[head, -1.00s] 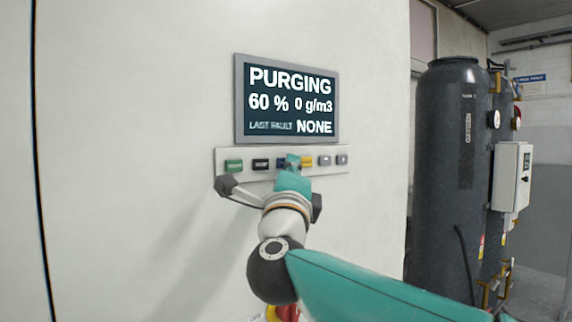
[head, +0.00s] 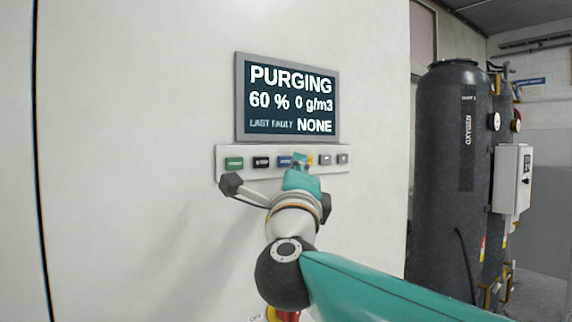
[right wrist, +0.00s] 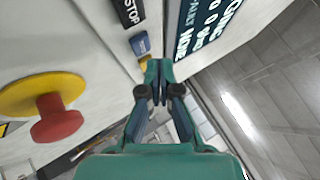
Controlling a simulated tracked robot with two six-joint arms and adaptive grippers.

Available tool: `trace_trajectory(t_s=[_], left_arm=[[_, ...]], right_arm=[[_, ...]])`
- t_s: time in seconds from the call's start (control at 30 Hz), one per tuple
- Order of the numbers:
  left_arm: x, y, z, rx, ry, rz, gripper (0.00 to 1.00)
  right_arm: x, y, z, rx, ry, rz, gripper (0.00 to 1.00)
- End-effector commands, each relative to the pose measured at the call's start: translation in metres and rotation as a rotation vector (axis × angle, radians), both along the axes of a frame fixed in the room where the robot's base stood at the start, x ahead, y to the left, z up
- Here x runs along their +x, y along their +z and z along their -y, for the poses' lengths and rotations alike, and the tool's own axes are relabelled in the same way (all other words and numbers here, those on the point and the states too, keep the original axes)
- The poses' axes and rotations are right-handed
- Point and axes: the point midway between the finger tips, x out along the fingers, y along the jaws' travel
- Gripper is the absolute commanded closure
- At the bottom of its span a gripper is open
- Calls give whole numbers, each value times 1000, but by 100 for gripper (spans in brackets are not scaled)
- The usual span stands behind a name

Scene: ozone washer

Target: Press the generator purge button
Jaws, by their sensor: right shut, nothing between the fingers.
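The screen (head: 287,98) on the white cabinet reads PURGING, 60 %, 0 g/m3, LAST FAULT NONE. Below it a pale strip (head: 222,166) carries a row of buttons: green (head: 234,163), black (head: 261,162), blue (head: 284,161), yellow (head: 310,159), then two grey ones (head: 326,159). I cannot read which one is marked purge. My right gripper (head: 300,160) is shut and empty, its tip in front of the yellow button and hiding part of it. In the right wrist view the shut tips (right wrist: 157,72) are beside the blue button (right wrist: 140,45); contact cannot be told. My left gripper is not in view.
A red mushroom knob (right wrist: 57,118) on a yellow disc (right wrist: 35,92) sticks out of the cabinet below the strip. A dark tank (head: 447,180) with gauges and a white box (head: 511,178) stand at the right. The cabinet face left of the buttons is clear.

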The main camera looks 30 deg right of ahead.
Motion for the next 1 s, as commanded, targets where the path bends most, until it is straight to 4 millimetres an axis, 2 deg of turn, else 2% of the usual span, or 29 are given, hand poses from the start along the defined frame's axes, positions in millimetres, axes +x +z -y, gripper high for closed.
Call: trace_trajectory(t_s=[0.43, 1.0], left_arm=[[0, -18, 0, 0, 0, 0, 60], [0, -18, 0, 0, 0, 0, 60]], right_arm=[[-42, -1, 3, 0, 1, 1, 100], [-45, 0, 4, 0, 0, 0, 100]])
